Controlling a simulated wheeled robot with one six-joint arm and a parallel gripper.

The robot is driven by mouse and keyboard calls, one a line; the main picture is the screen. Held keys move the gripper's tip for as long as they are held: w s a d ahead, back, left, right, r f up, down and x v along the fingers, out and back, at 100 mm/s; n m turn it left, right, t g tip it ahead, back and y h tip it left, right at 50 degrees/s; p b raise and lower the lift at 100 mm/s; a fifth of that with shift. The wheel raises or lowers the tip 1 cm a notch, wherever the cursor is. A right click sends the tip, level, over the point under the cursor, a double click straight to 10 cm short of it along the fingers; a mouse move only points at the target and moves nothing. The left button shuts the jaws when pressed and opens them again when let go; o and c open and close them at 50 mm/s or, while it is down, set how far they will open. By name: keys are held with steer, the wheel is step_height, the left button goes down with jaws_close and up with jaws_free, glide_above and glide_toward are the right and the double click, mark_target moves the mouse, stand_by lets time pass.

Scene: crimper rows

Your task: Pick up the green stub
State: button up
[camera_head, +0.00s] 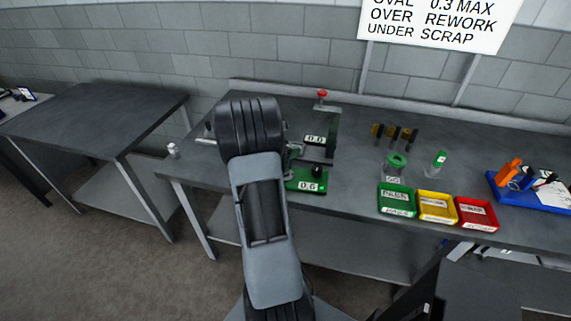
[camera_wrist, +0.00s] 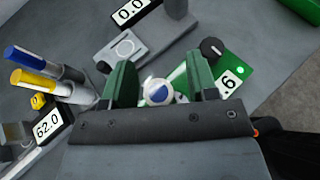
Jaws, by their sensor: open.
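I cannot pick out the green stub for certain. My gripper (camera_wrist: 160,68) is open in the wrist view, with its two green fingers apart. A round, pale piece with a blue centre (camera_wrist: 158,91) shows between the fingers, and I cannot tell whether either finger touches it. Two pale rods, one with a blue end (camera_wrist: 26,56) and one with a yellow end (camera_wrist: 35,80), lie left of the gripper. In the head view my arm hides most of the gripper and what is beneath it. A small green-topped cylinder (camera_head: 440,157) stands apart to the right.
A green-based device reading 0.6 (camera_head: 307,185) sits close to the gripper, before a grey stand with a red knob (camera_head: 322,93). Green (camera_head: 397,201), yellow (camera_head: 437,207) and red (camera_head: 477,214) trays line the front edge. A blue tray (camera_head: 530,194) holds tools. The left table (camera_head: 95,115) is clear.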

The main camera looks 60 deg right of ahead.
steer(key=shift+d+f, duration=0.1)
steer(key=shift+d, duration=0.1)
steer(key=shift+c, duration=0.3)
jaws_close()
